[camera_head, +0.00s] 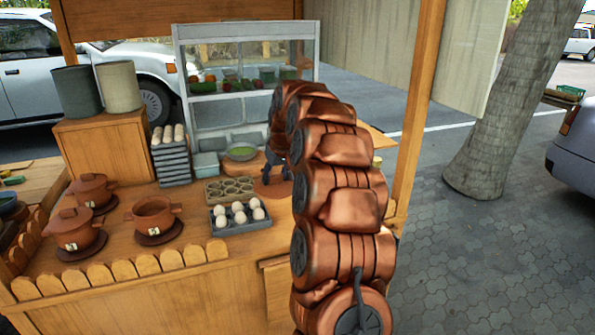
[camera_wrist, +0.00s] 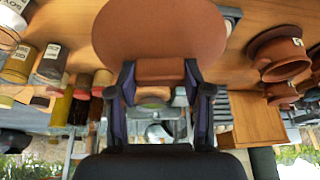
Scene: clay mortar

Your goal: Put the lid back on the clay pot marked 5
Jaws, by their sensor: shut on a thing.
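My gripper (camera_wrist: 158,92) is shut on a round brown clay lid (camera_wrist: 160,30), with the lid's knob between the fingers. In the head view the lid (camera_head: 270,188) is right of the egg trays, partly hidden by my arm. An open clay pot (camera_head: 154,207) without a lid stands on a dark saucer at the left of the counter, well left of my gripper. Its small label is too small to read for certain. Two other clay pots, one at the back (camera_head: 91,190) and one in front (camera_head: 76,232), have lids on.
A tray with white eggs (camera_head: 238,222) and an empty egg carton (camera_head: 228,190) lie between the lid and the open pot. A glass display case (camera_head: 250,75) stands behind. A scalloped wooden edging (camera_head: 147,265) runs along the counter front. Jars (camera_wrist: 52,62) show left in the wrist view.

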